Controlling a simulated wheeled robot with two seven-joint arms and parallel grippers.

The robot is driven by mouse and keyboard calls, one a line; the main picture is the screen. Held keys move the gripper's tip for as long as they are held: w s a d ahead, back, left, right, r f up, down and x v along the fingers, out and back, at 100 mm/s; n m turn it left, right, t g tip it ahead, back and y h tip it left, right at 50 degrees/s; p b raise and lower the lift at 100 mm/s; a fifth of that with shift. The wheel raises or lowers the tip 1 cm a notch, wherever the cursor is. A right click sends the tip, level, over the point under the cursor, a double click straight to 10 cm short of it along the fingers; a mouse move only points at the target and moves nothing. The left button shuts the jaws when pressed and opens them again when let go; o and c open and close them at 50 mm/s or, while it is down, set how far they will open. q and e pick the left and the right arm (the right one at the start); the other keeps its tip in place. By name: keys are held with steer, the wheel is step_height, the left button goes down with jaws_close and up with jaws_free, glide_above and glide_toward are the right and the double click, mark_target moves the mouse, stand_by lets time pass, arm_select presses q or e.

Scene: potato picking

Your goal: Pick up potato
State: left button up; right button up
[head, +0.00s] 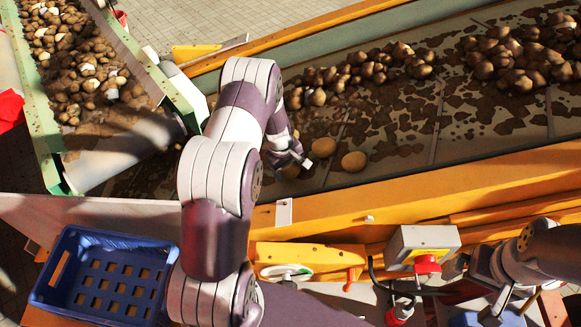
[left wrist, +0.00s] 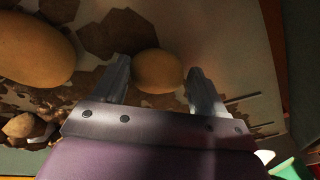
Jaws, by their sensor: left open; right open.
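My left gripper (head: 304,162) is open, low over the conveyor belt near its orange front rail. In the left wrist view, a round yellow-brown potato (left wrist: 158,72) lies between the spread fingertips of the left gripper (left wrist: 160,84); I cannot tell whether they touch it. In the head view a potato (head: 291,171) shows partly hidden beside the left gripper. Another potato (head: 354,161) lies just to the right; a larger-looking potato (left wrist: 35,48) fills the wrist view's upper left. My right gripper (head: 515,299) is at the lower right, open and away from the potatoes.
The conveyor belt (head: 400,150) carries soil patches and several piled potatoes (head: 395,62) farther back. An orange rail (head: 420,195) runs along its front. A blue crate (head: 100,240) stands at the lower left. A grey box with a red button (head: 426,263) stands near my right arm.

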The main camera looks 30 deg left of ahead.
arm_select(q)
steer(key=shift+w+f, duration=0.15)
steer(key=shift+f, duration=0.2)
steer(key=shift+c, duration=0.3)
steer(key=c, duration=0.5)
steer(key=shift+r, duration=0.1)
steer(key=shift+c, duration=1.3)
